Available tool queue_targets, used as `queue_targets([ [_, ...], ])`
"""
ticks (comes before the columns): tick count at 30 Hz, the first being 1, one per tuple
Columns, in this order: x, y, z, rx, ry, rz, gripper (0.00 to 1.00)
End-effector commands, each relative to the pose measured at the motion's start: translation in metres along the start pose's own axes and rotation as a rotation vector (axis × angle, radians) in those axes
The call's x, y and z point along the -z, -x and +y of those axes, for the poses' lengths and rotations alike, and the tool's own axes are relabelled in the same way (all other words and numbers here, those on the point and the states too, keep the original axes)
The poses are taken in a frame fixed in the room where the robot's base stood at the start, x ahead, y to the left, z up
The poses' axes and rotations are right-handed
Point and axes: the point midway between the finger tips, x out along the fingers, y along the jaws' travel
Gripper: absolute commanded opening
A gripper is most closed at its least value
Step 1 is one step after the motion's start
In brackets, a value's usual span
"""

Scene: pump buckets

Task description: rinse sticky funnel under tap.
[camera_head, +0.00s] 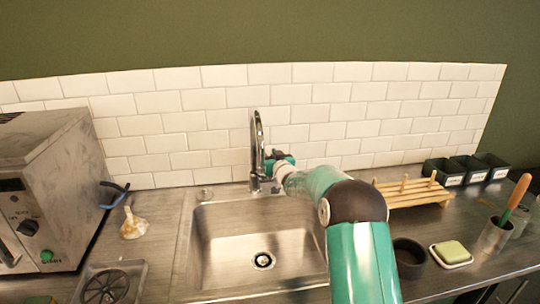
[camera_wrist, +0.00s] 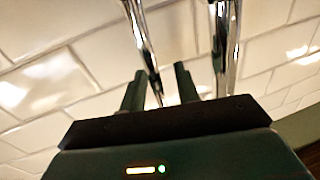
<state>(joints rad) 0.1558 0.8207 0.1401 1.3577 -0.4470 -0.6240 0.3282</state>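A cream funnel with brownish stains (camera_head: 133,223) stands on the counter left of the sink, apart from my gripper. The chrome tap (camera_head: 257,145) rises behind the sink (camera_head: 262,225) with a tall curved spout; no water shows. My gripper (camera_head: 271,165) is close to the tap's lower part, on its right side. In the wrist view my gripper (camera_wrist: 158,88) has its two dark fingers apart, and the tap's chrome pipes (camera_wrist: 222,45) show beyond and between them. I cannot tell whether a finger touches the tap. No held object shows.
A grey machine (camera_head: 40,180) stands at the left, with a tray (camera_head: 108,285) in front. Right of the sink are a wooden rack (camera_head: 415,195), a dark bowl (camera_head: 408,258), a sponge (camera_head: 452,251), a cup with tools (camera_head: 495,236) and black bins (camera_head: 443,172). The sink basin is empty.

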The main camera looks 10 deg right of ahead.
Motion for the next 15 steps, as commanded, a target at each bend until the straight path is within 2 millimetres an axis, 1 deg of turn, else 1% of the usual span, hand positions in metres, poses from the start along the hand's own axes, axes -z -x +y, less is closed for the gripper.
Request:
queue_targets([
  [2, -0.0001, 0.0002, 0.0001, 0.000, 0.000, 0.000, 0.32],
  [3, -0.0001, 0.0003, 0.0000, 0.000, 0.000, 0.000, 0.28],
  [7, -0.0001, 0.0004, 0.0001, 0.000, 0.000, 0.000, 0.02],
  [8, 0.0000, 0.0005, 0.0001, 0.000, 0.000, 0.000, 0.00],
  [15, -0.0001, 0.0011, -0.0002, 0.001, 0.001, 0.006, 0.00],
])
